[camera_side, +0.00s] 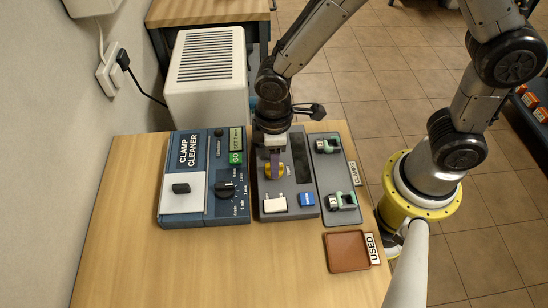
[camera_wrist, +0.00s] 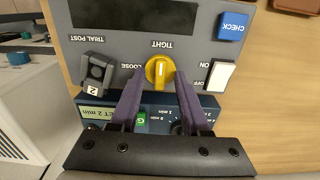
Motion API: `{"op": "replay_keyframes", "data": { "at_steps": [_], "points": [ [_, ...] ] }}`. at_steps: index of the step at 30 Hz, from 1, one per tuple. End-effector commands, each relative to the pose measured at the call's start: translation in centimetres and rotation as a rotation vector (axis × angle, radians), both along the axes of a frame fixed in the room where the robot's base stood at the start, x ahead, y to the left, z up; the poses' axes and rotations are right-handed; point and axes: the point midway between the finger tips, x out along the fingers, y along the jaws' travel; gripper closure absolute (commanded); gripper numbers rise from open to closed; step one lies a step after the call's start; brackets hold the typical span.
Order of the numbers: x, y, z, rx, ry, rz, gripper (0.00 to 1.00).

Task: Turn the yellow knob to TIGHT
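The yellow knob (camera_wrist: 160,73) sits on a grey panel in the wrist view, with the word TIGHT above it and LOOSE to its left. Its raised ridge runs roughly up and down in that view; I cannot tell which end is the pointer. My gripper (camera_wrist: 161,70) is open, its purple fingertips one on each side of the knob with narrow gaps. In the side view my gripper (camera_side: 273,163) points down over the panel, and the knob (camera_side: 281,171) is partly hidden behind it.
Near the knob are a blue CHECK button (camera_wrist: 231,27), a white ON/OFF switch (camera_wrist: 218,76) and a trial post holding a dark clamp (camera_wrist: 95,73). The clamp cleaner (camera_side: 222,190) stands left, a clamps tray (camera_side: 333,170) right. A brown USED tray (camera_side: 347,251) lies in front.

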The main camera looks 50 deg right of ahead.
Motion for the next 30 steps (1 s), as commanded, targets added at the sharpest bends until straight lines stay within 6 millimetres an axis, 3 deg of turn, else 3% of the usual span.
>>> {"op": "replay_keyframes", "data": {
  "at_steps": [7,11,24,30],
  "points": [
    [0.0,0.0,0.1,-0.001,0.001,0.001,0.54],
    [0.1,0.1,1.2,0.002,-0.004,0.001,0.54],
    [0.1,0.1,10.2,0.003,-0.004,0.001,0.54],
    [0.0,0.0,12.9,0.001,-0.001,0.001,0.54]
  ]
}}
